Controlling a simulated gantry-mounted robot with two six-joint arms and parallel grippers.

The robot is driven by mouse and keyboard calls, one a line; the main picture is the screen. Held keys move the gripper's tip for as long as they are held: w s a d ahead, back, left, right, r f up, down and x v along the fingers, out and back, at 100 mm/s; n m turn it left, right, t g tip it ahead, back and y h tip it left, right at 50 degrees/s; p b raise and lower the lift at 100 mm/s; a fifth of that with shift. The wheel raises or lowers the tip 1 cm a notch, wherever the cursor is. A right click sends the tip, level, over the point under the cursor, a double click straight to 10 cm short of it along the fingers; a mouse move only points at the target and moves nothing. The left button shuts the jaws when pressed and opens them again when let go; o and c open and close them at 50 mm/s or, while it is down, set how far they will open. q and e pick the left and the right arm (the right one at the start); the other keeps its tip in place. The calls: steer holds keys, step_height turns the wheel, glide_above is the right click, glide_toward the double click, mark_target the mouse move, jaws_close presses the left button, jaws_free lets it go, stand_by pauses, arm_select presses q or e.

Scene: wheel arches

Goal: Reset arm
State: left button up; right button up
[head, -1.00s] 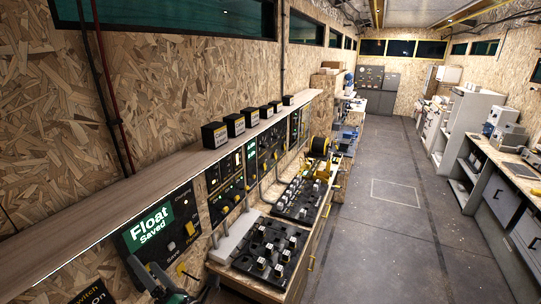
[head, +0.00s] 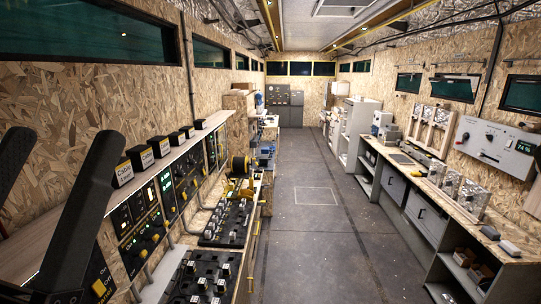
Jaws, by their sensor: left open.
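My left gripper (head: 65,146) is large and close at the left edge of the head view. Its two black fingers point up and stand well apart, with nothing between them. It is open and hides part of the wall shelf and the near control panels. My right gripper is not in view.
Black control panels (head: 145,225) line the left wall under a shelf with several small black boxes (head: 161,147). Below is a bench with black switch boards (head: 228,222) and a yellow-and-black reel (head: 240,166). A counter (head: 430,185) runs along the right. The middle floor (head: 305,235) is clear.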

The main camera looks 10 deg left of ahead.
arm_select(q)
step_height(320, 180, up, 16)
steer(key=p, duration=1.2)
steer(key=shift+f+h, duration=0.15)
steer(key=shift+h, duration=0.15)
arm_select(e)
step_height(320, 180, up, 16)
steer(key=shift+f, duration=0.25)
arm_select(q)
steer(key=shift+s, duration=0.1)
